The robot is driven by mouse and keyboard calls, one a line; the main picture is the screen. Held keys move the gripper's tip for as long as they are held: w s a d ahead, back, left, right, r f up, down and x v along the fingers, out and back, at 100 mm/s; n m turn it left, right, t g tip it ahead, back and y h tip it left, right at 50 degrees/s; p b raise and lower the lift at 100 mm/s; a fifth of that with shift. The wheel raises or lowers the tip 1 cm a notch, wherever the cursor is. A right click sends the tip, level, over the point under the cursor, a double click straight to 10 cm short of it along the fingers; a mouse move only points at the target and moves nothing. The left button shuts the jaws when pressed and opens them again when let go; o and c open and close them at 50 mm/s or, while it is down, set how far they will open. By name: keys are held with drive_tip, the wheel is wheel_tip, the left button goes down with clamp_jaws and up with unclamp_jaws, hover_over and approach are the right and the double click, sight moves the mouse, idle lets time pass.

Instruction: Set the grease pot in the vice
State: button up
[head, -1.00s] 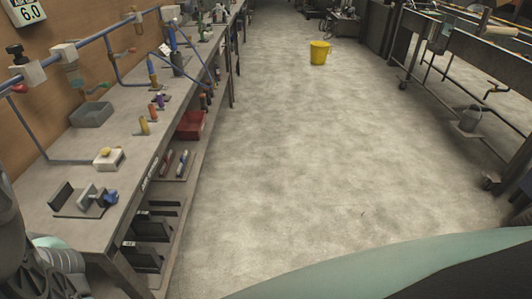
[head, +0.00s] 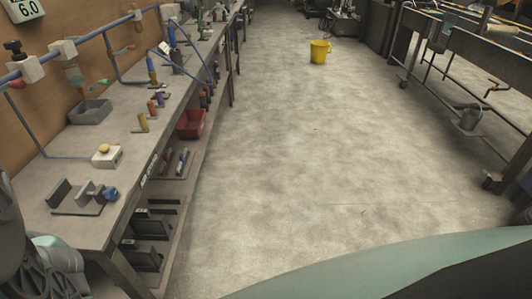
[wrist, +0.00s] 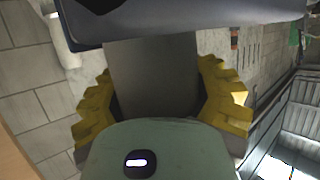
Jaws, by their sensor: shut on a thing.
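In the wrist view my gripper (wrist: 160,97) has its two yellow ridged fingers shut on either side of a plain grey body, which I take to be the grease pot (wrist: 152,68). Its lower end is hidden behind the green housing of my gripper, and a dark shape crosses its top edge. The vice (head: 75,208) sits on the near end of the bench in the head view, with a dark upright jaw, a grey jaw and a blue knob at its right. The space between its jaws looks empty. My gripper and the pot do not show in the head view.
The bench (head: 75,230) runs along the left wall. Behind the vice are a white box with a yellow knob (head: 106,156), a grey tray (head: 90,110) and several coloured cylinders. A blue pipe (head: 90,35) runs above. The floor (head: 290,160) at right is clear up to a yellow bucket (head: 320,52).

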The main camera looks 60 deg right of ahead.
drive_tip(key=shift+f+b, duration=0.5)
drive_tip(key=shift+b, duration=0.15)
idle(0.5)
drive_tip(key=o, duration=1.6)
drive_tip(key=shift+c, duration=0.2)
drive_tip(key=shift+d, duration=0.1)
